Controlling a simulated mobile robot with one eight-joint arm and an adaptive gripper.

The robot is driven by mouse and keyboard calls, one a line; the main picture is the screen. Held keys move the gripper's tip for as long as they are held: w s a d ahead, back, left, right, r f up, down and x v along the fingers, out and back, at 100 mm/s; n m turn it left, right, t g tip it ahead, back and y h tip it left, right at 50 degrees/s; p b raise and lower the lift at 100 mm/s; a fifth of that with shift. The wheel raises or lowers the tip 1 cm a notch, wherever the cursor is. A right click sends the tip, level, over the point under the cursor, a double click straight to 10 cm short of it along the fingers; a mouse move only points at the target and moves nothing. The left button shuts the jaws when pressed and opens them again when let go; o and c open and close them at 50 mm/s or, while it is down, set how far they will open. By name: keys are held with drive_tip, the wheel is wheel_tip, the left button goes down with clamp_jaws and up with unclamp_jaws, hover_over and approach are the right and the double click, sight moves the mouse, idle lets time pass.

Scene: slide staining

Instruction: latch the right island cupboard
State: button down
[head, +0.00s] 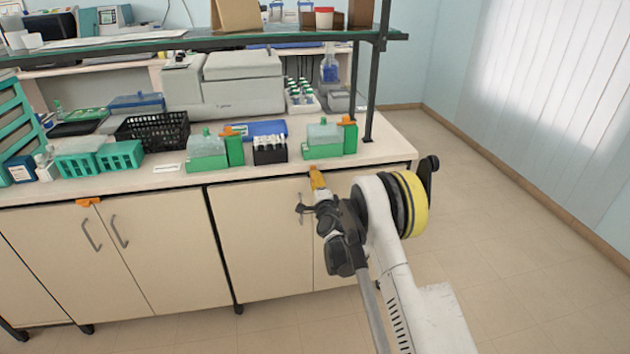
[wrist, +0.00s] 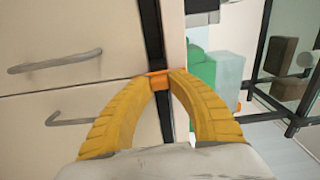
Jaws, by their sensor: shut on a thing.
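The right island cupboard (head: 260,240) is under the right part of the bench, and its two pale doors look closed. In the wrist view its doors (wrist: 60,35) fill the left side, with two grey handles. The orange latch (wrist: 158,80) is at the top edge of the doors, below the counter. My gripper (head: 317,180) is at that top edge in the head view. In the wrist view my gripper's yellow fingers (wrist: 160,78) are shut on the latch. The fingers hide part of it, so I cannot tell its exact turn.
The left cupboard (head: 150,260) has an orange latch (head: 89,201) across its doors' top. Green staining jars (head: 208,155) and a black rack (head: 270,153) stand on the counter above. The floor (head: 530,230) on the right is clear.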

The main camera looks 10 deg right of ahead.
drive_tip(key=shift+m, duration=0.4)
drive_tip(key=c, duration=1.2)
unclamp_jaws()
drive_tip(key=s, duration=0.7)
drive_tip(key=shift+s, duration=0.25)
